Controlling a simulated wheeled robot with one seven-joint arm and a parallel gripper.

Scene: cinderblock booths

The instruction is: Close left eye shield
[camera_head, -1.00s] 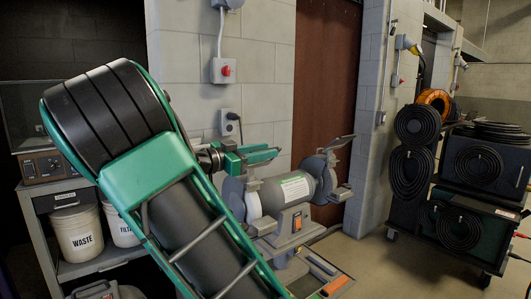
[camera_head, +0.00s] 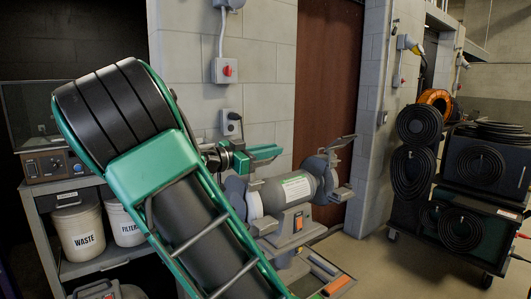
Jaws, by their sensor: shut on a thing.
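The bench grinder (camera_head: 285,194) stands on its base at the middle right, with a grey wheel guard at each end. Its right eye shield (camera_head: 341,142) is tilted up above the right wheel guard. My gripper (camera_head: 262,155) is at the left wheel guard (camera_head: 234,190), with its green fingers at the height of the guard's top. It is shut on the left eye shield, which is mostly hidden by the fingers; its exact angle cannot be told. My green and black arm covers the area left of the grinder.
Waste (camera_head: 80,230) and filter (camera_head: 123,223) buckets sit on a shelf at left, below a control box (camera_head: 50,166). A block wall with a red-button switch (camera_head: 229,70) stands behind the grinder. A cart with coiled cables (camera_head: 476,165) is at right. Floor before it is clear.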

